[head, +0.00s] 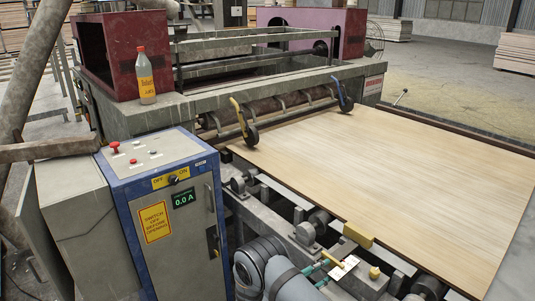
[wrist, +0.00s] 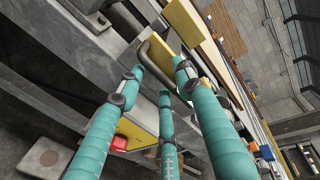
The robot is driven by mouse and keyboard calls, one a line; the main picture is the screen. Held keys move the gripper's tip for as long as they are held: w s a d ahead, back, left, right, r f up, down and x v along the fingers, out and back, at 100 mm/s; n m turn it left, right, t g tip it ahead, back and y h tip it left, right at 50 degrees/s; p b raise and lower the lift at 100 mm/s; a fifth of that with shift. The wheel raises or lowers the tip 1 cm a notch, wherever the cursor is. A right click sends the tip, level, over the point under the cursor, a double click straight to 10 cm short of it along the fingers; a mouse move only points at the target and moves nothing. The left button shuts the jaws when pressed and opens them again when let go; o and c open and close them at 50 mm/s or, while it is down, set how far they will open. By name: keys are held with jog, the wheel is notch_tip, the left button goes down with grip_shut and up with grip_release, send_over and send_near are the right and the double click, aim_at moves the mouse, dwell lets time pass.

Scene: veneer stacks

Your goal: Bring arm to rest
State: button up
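My gripper (wrist: 160,82) has teal, segmented fingers whose tips stand apart with a gap between them. In the wrist view the fingertips are close to a dark bent bar (wrist: 152,47) on the machine's side. I cannot tell whether they touch it, and no held object shows. In the head view my arm enters at the bottom centre, and the teal fingers (head: 328,263) show beside a small pale plate (head: 343,268) at the conveyor's near edge.
A veneer sheet (head: 390,165) lies on the conveyor. A blue-edged control cabinet (head: 175,215) stands close at left, its display (head: 183,198) reading 0.0 A. A bottle (head: 146,78) stands on the machine. A yellow block (head: 358,235) sits at the sheet's edge. Open floor lies at back right.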

jog(key=shift+v, duration=1.75)
jog(key=shift+a+r, duration=0.1)
jog(key=shift+a, duration=0.05)
